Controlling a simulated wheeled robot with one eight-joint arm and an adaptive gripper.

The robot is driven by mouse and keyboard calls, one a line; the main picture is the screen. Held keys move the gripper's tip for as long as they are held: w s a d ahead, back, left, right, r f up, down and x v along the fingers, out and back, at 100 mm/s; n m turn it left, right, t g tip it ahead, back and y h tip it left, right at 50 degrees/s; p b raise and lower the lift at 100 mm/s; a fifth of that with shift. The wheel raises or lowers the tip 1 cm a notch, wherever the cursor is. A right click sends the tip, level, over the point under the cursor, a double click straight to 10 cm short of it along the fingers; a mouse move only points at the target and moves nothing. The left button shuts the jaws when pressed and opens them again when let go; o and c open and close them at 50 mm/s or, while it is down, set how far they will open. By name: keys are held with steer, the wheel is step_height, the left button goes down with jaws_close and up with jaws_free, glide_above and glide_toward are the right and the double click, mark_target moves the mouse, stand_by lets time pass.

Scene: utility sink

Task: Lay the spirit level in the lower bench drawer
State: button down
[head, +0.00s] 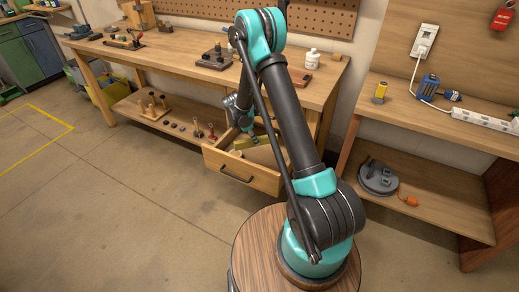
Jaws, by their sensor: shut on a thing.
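The lower bench drawer (236,181) is pulled open below the wooden workbench, with a dark handle on its front. A yellow spirit level (254,141) shows low over the drawer, near its back. My gripper (246,133) points down there and is shut on the spirit level. My arm crosses in front and hides the right part of the drawer and perhaps one end of the level. I cannot tell whether the level touches the drawer's floor. A small pale item (236,153) shows by the drawer's left wall.
The workbench top (175,50) above the drawer holds tools, a dark block device (215,58) and a white bottle (312,59). Pegs and small parts sit on the lower shelf (140,108) left of the drawer. Another bench (430,120) stands right. The floor before the drawer is clear.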

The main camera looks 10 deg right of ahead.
step_height(320, 180, down, 14)
steer(key=shift+w, duration=0.1)
steer(key=shift+w+d, duration=0.9)
steer(key=shift+w, duration=0.25)
steer(key=shift+w+d, duration=0.45)
steer(key=shift+w, duration=0.2)
steer(key=w+d, duration=0.2)
steer(key=w, duration=0.1)
steer(key=shift+d, duration=0.15)
steer(key=shift+s+f, duration=0.1)
steer(key=shift+f, duration=0.35)
steer(key=shift+f, duration=0.15)
steer(key=c, duration=1.4)
jaws_free()
steer(key=shift+o, duration=0.2)
